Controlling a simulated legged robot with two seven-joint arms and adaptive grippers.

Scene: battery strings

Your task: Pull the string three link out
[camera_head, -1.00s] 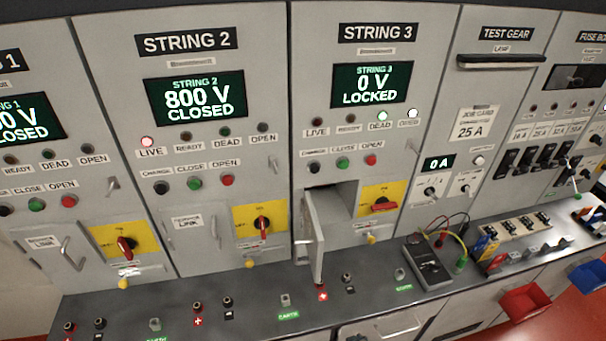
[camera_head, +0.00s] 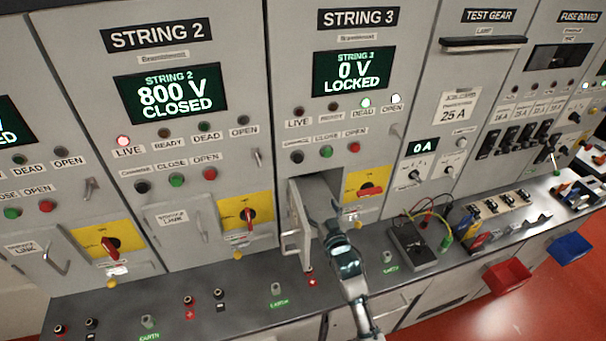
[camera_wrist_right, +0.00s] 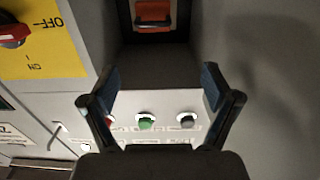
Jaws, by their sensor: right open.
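The string 3 panel shows "0 V LOCKED" on its screen (camera_head: 353,72). Its link compartment stands open, with the door (camera_head: 295,237) swung out to the left. In the right wrist view, which looks upside down, an orange-red block with a dark handle, apparently the link (camera_wrist_right: 153,14), sits inside the dark recess. My right gripper (camera_head: 331,216) is at the compartment mouth, to the right of the door. In the wrist view its fingers (camera_wrist_right: 160,80) are spread and empty, apart from the link. The link is hidden in the head view. My left gripper is not in view.
The yellow rotary switch plate (camera_head: 364,181) is just right of the compartment. The bench ledge (camera_head: 240,298) below carries sockets and posts. A black meter (camera_head: 410,243) with leads lies to the right. String 2 (camera_head: 168,94) reads "800 V CLOSED".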

